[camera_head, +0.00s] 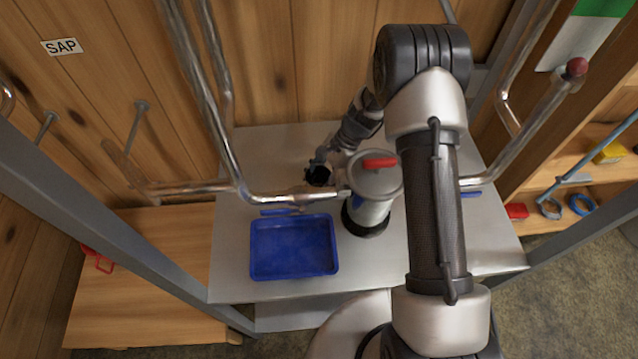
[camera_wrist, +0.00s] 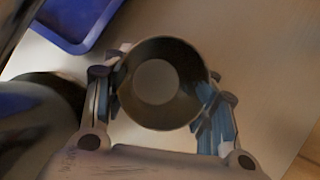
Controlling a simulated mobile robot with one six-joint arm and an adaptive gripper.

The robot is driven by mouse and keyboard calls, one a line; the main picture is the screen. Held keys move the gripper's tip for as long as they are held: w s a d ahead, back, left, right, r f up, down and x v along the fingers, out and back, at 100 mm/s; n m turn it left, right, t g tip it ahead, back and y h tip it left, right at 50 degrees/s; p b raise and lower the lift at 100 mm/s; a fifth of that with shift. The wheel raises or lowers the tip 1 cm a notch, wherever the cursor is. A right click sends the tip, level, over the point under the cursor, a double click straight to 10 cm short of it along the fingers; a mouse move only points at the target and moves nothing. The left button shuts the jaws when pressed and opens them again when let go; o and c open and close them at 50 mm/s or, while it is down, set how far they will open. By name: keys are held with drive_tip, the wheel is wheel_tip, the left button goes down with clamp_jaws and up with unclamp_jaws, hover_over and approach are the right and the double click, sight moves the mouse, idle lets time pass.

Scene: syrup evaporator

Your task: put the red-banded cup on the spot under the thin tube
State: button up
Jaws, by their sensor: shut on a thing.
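The cup (camera_wrist: 158,82) is held in my gripper (camera_wrist: 162,95) in the wrist view. I look into its round, open mouth; its inside is grey and looks empty. One finger presses on each side of it. No red band shows from this angle. Thin metal tubes (camera_head: 213,105) come down from the upper left and bend right towards the canister. The spot under the thin tube cannot be made out.
A blue tray (camera_head: 256,270) lies on the metal table (camera_head: 232,292), in front of my gripper. A metal canister (camera_head: 371,214) with a red handle and black base stands close on the right. A wooden bench (camera_head: 150,260) is at left; shelves (camera_head: 560,180) are at right.

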drive_tip(key=shift+w+f, duration=0.1)
drive_tip(key=shift+f, duration=0.15)
drive_tip(key=shift+r, duration=0.1)
drive_tip(key=o, duration=0.6)
drive_tip(key=shift+f, duration=0.25)
drive_tip(key=o, duration=0.5)
drive_tip(key=shift+r, duration=0.1)
